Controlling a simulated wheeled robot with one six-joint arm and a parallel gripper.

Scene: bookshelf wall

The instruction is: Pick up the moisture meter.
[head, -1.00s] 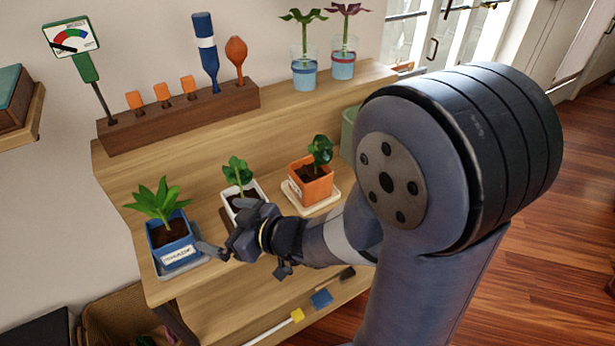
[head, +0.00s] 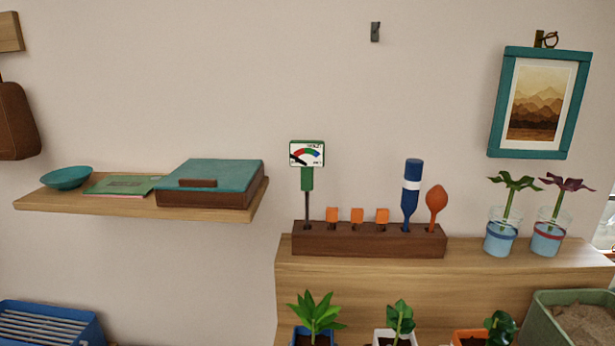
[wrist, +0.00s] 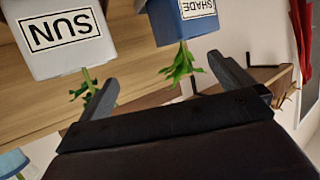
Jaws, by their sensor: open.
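The moisture meter (head: 307,155) has a white dial with red, green and blue bands, a green body and a thin dark stem. It stands upright in the left end of the dark wooden rack (head: 350,240) on the upper shelf. My gripper (wrist: 163,84) shows only in the wrist view, with its two fingers apart and nothing seen held between them. The meter is not visible in the wrist view, which is upside down and shows the pots in front of the fingers.
The rack also holds orange-topped tools (head: 357,216), a blue tool (head: 410,195) and an orange one (head: 436,206). A white SUN pot (wrist: 66,40) and a blue SHADE pot (wrist: 187,20) are close to my fingers. A wall shelf (head: 105,203) is left of the rack.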

